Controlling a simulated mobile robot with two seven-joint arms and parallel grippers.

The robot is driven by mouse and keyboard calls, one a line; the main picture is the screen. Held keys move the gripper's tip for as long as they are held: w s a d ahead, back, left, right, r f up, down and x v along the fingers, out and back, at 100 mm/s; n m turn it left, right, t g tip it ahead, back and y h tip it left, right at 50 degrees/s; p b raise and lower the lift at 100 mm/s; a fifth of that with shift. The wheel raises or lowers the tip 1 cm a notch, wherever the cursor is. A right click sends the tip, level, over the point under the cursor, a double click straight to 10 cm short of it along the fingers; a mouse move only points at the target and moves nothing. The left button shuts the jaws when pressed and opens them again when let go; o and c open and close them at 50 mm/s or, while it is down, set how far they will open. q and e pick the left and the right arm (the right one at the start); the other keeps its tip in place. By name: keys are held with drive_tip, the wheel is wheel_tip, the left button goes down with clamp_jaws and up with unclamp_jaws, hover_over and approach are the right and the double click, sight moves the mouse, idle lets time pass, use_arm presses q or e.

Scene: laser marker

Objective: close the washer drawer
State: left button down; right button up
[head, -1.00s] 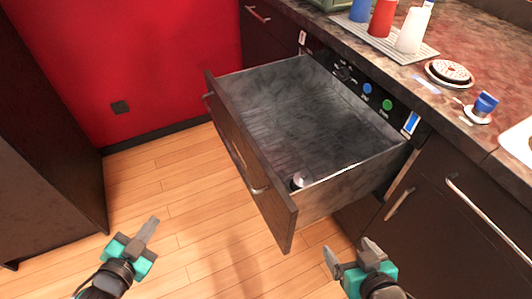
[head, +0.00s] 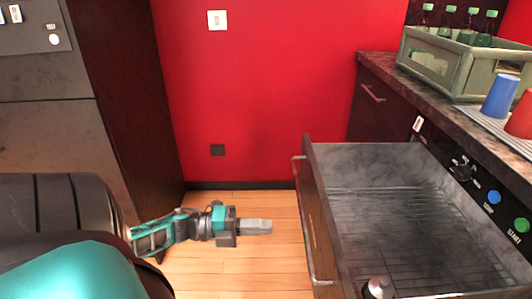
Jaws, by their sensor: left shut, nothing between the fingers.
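The washer drawer (head: 318,215) is pulled far out from under the counter at the right. Its front panel faces left and carries a long bar handle (head: 305,220). My left gripper (head: 262,226) is shut and empty. It points right toward the drawer front, with a visible gap between its tips and the handle. My right gripper is out of view.
The control panel with a knob, a blue button (head: 494,197) and a green button (head: 521,225) is beside the drawer. A green crate (head: 436,61) with bottles and a blue cup (head: 500,96) stand on the counter. Wood floor (head: 200,270) is clear left of the drawer.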

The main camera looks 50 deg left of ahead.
sight(319, 226)
use_arm(q)
drive_tip(key=b+x, duration=0.1)
drive_tip(key=x, duration=0.9)
drive_tip(key=shift+w+d, duration=0.15)
drive_tip(key=shift+w, duration=0.1)
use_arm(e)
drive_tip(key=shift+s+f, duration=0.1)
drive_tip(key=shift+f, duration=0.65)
